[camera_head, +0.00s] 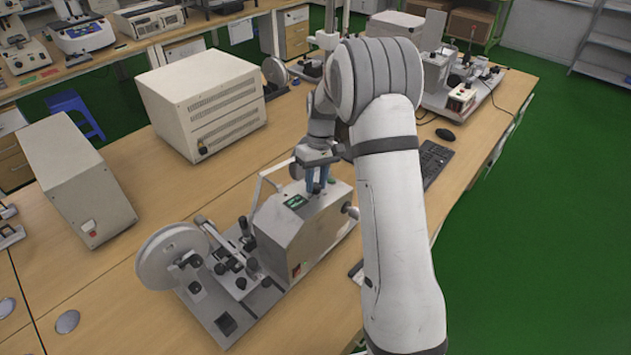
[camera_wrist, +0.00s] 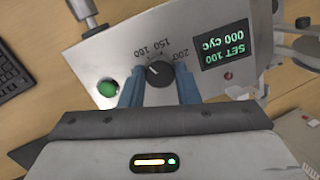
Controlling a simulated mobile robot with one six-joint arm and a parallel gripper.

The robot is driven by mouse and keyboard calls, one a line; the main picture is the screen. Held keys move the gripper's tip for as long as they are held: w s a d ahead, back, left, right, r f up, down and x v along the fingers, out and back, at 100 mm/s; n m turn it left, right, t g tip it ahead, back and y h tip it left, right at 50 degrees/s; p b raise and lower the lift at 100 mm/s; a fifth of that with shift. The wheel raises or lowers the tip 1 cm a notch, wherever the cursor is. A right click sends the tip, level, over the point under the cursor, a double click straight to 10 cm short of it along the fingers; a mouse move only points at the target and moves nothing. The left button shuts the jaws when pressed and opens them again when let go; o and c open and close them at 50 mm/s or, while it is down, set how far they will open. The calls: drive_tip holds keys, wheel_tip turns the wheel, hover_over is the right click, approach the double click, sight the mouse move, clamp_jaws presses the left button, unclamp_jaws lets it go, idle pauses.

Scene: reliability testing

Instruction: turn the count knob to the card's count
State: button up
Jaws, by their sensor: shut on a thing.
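The count knob (camera_wrist: 160,74) is a small dark dial on the panel of the grey tester (camera_head: 300,228). Its white pointer line aims up-left in the wrist view, toward the 100 mark; 150 and 200 are also printed around it. The display (camera_wrist: 223,44) shows, upside down, "SET 100" and "000 cyc". The blue fingers of my gripper (camera_wrist: 160,88) are on either side of the knob, shut on it. In the head view my gripper (camera_head: 317,181) points down at the tester's top, and the knob is hidden there. I cannot make out a count card in either view.
A green button (camera_wrist: 107,88) is close to one finger. A reel (camera_head: 170,257) and clamps stand at the tester's front left. A large beige box (camera_head: 200,105) and a smaller one (camera_head: 78,178) stand on the bench. A keyboard (camera_head: 433,161) and mouse (camera_head: 445,134) lie right.

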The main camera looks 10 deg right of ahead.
drive_tip(key=o, duration=1)
drive_tip(key=shift+c, duration=0.2)
drive_tip(key=b+v, duration=0.1)
drive_tip(key=v, duration=0.6)
drive_tip(key=shift+r+b, duration=0.35)
drive_tip(key=shift+d, duration=0.1)
